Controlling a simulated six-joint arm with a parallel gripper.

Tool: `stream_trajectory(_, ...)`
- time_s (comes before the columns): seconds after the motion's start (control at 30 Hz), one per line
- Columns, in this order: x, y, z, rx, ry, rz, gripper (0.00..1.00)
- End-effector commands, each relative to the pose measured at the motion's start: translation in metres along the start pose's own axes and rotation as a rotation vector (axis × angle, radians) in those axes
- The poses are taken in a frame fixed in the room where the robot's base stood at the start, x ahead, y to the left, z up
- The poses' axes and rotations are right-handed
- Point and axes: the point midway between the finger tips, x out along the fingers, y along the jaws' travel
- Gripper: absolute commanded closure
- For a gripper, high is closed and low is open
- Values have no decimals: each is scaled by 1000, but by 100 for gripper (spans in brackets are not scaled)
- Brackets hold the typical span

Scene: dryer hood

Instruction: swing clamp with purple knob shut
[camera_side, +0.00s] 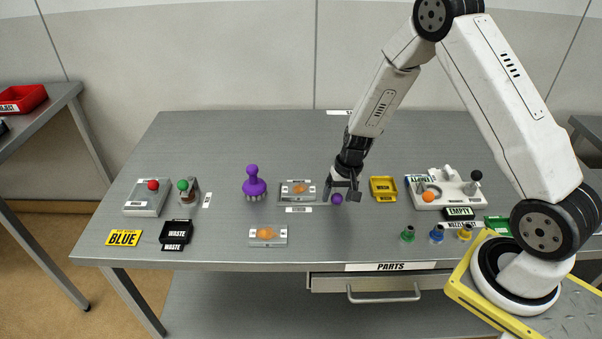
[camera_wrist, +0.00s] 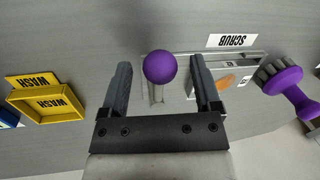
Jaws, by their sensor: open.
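The clamp's purple knob (camera_side: 337,199) is just below my gripper (camera_side: 343,190) in the side view. In the wrist view the round purple knob (camera_wrist: 160,67) lies between the two fingers of my gripper (camera_wrist: 160,80), with a gap on each side. A pale clamp arm (camera_wrist: 156,95) shows under the knob. Beside it is a metal plate (camera_side: 284,193) with an orange-brown piece (camera_side: 299,188) on it; the plate (camera_wrist: 252,66) is partly behind the right finger in the wrist view. My gripper is open and holds nothing. I cannot tell the clamp arm's exact angle.
A purple brush (camera_side: 254,184) stands left of the plate. A yellow tray (camera_side: 383,189) stands right of my gripper, and a white fixture (camera_side: 447,190) farther right. Another plate (camera_side: 268,241) with an orange piece lies in front.

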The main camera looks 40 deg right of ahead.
Motion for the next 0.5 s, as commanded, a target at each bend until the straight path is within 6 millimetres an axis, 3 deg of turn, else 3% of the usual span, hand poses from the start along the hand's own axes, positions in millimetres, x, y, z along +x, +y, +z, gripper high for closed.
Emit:
stream_trajectory(0.33,2,0,0,-1,1,0,19)
stream_trajectory(0.5,2,0,0,-1,1,0,73)
